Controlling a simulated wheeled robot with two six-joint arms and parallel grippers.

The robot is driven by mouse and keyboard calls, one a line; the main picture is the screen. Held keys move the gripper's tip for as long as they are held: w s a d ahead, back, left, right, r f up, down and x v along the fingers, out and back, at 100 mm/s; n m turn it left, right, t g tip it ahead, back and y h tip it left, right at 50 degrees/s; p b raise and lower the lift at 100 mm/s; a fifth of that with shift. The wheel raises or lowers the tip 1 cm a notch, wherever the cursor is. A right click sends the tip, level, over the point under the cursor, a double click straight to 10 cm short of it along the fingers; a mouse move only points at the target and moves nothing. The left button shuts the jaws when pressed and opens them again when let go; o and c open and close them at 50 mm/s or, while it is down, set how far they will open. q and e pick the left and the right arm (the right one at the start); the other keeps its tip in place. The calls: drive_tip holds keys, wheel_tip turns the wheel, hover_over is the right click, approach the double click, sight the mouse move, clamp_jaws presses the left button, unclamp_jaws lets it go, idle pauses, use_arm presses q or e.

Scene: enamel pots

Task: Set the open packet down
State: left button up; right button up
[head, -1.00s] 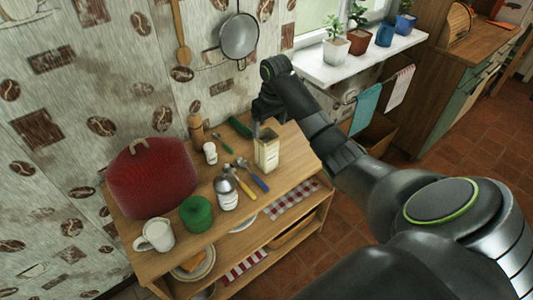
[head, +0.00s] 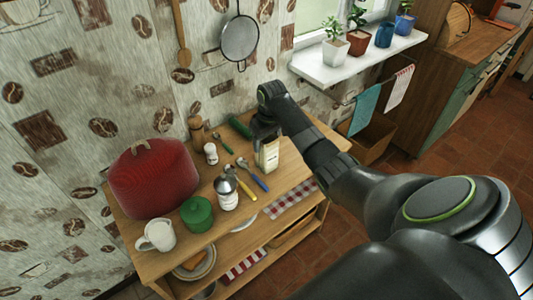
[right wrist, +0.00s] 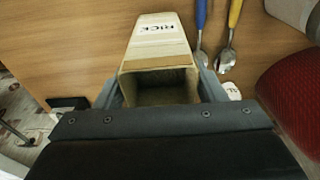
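The open packet (head: 267,159), cream with a RICE label, is upright over the right part of the wooden table top (head: 298,170). My right gripper (head: 265,138) comes down over its upper part and hides the top in the head view. In the right wrist view the packet (right wrist: 160,48) shows its square open mouth toward me, with one finger against each side, so the gripper looks shut on it. Whether its base touches the wood I cannot tell. My left gripper is not in view.
Spoons with blue and yellow handles (head: 258,180) lie just left of the packet. A white-labelled bottle (head: 227,195), green pot (head: 196,214), white mug (head: 157,236) and red cover (head: 153,180) stand further left. A dark green item (head: 240,127) lies behind. Bare wood lies right of the packet.

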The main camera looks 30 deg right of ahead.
clamp_jaws()
wheel_tip(320, 180, up, 10)
drive_tip(key=b, duration=0.1)
idle(0.5)
idle(0.8)
